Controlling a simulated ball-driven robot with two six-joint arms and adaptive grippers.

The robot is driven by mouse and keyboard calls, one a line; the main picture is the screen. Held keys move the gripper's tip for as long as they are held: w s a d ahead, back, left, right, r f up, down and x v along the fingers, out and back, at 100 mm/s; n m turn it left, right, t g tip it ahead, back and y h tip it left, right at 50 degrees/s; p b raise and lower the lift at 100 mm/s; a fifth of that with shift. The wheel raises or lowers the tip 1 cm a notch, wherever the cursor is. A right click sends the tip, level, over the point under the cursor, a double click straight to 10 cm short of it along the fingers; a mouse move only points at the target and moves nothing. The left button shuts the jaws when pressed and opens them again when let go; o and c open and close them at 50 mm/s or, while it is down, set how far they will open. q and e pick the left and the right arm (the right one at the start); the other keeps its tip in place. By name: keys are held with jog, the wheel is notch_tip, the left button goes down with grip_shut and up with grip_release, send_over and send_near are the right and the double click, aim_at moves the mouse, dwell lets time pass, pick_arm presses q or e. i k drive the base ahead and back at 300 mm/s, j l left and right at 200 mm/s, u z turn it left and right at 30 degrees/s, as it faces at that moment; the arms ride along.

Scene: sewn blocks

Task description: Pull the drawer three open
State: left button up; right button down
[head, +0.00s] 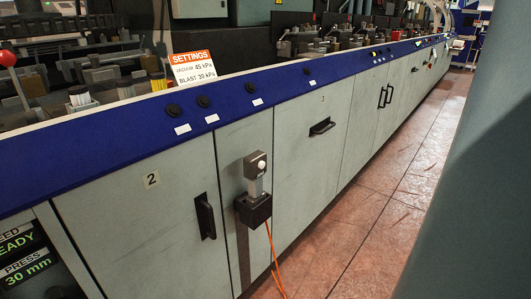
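Drawer three (312,165) is a grey-green front panel in the long machine cabinet, with a small "3" label near its top. Its black handle (322,127) is a short bar set in the upper part of the panel. The panel looks flush with its neighbours, so the drawer appears shut. Neither of my grippers shows in the head view, and nothing touches the handle.
Left of it, a grey device in a black holder (254,209) sticks out, with an orange cable (274,258) hanging to the floor. Further left is door 2 (140,215). A blue rail (130,144) runs above. Tiled floor (375,215) in front is clear.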

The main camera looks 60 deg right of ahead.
aim_at(310, 129)
jog(key=z, duration=2.25)
jog(key=i+l+u, duration=0.15)
jog(key=u, duration=0.35)
jog(key=i+l+u, duration=0.25)
jog(key=u, duration=0.2)
jog(key=i, duration=0.1)
